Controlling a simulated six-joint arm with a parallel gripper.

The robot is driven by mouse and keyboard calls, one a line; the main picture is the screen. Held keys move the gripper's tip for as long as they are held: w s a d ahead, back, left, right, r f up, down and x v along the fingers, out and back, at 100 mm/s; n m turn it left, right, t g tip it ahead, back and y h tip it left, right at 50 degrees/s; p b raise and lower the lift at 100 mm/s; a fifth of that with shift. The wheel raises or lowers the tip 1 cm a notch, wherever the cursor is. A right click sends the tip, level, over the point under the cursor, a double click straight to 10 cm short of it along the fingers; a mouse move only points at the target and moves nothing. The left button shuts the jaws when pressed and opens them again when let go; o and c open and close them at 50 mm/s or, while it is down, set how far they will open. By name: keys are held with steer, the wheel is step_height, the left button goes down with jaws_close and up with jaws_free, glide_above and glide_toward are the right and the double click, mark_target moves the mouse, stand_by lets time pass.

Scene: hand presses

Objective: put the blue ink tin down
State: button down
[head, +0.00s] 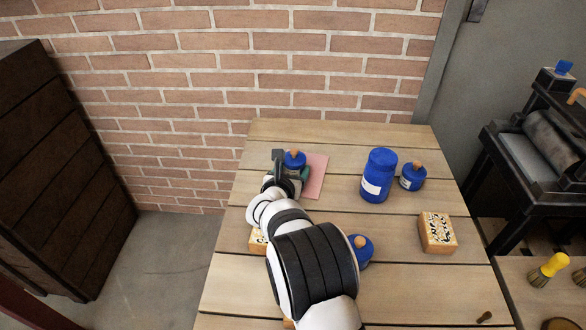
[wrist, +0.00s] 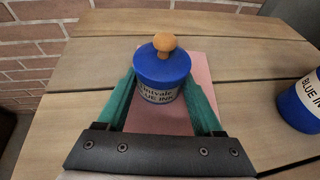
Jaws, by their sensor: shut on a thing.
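A blue ink tin (wrist: 162,76) with a pale label and an orange-brown knob sits between the green fingers of my gripper (wrist: 161,95) in the wrist view. The gripper is shut on it. The tin is upright, over a pink sheet (wrist: 198,62) on the table. I cannot tell whether its base touches the sheet. In the head view the tin (head: 293,161) shows at the far end of my arm, partly hidden by my gripper (head: 288,174), with the pink sheet (head: 317,178) beside and behind it.
A tall blue container (head: 378,178) and a similar knobbed blue tin (head: 412,178) stand to the right. Another blue tin (head: 363,249) is beside my arm. A lettered block (head: 437,232) lies at right, another (head: 256,240) at left. The plank table (head: 340,137) is clear at the back.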

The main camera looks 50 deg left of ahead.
steer(key=shift+f, duration=0.1)
steer(key=shift+c, duration=0.2)
jaws_free()
